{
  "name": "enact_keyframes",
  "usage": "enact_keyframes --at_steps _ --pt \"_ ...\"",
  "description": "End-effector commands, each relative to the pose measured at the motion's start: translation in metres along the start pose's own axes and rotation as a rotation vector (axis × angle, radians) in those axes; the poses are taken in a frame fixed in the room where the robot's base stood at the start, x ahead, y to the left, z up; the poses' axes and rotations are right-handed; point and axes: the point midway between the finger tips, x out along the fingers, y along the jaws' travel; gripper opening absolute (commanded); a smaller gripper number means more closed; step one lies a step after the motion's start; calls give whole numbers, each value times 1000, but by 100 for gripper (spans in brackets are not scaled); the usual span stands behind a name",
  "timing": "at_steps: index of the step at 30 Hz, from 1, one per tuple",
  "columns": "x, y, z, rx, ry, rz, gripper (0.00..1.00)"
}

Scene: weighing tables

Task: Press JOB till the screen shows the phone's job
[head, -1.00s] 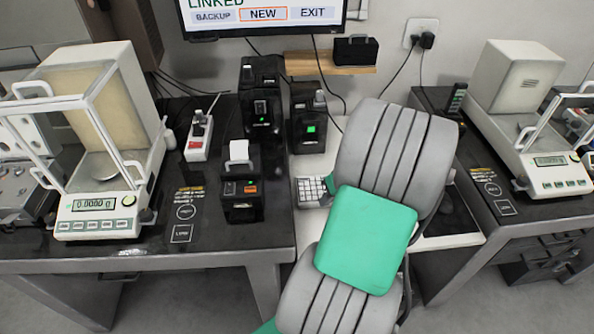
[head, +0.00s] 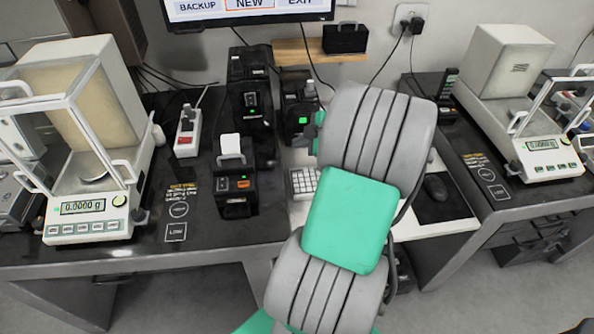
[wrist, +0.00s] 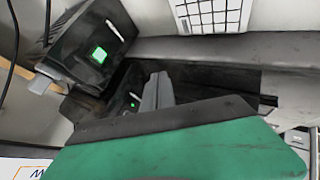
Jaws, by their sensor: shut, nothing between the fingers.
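The monitor screen (head: 215,8) is cut off at the top of the head view; its bottom row reads BACKUP, NEW and EXIT, with NEW outlined in orange. A black device with a green lit square (head: 302,119) stands behind my arm; a similar green-lit black device shows in the wrist view (wrist: 118,38). No key marked JOB is readable, and I cannot pick out the phone for certain. My gripper (wrist: 157,92) is shut and empty in the wrist view, in front of the black devices. In the head view my arm hides most of it.
A white keypad (head: 303,182) lies beside my arm. A black printer with white paper (head: 236,190), a power strip (head: 187,132) and a left balance (head: 90,228) stand on the left table. A right balance (head: 540,158) and a black mouse (head: 435,187) are to the right.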

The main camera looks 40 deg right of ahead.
Motion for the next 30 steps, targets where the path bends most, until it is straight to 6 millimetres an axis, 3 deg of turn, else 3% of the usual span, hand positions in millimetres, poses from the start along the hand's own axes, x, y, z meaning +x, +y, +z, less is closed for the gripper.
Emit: enact_keyframes --at_steps 18,30 --pt "59 -43 42 1 0 -1 0" --pt "60 -44 43 1 1 -1 0"
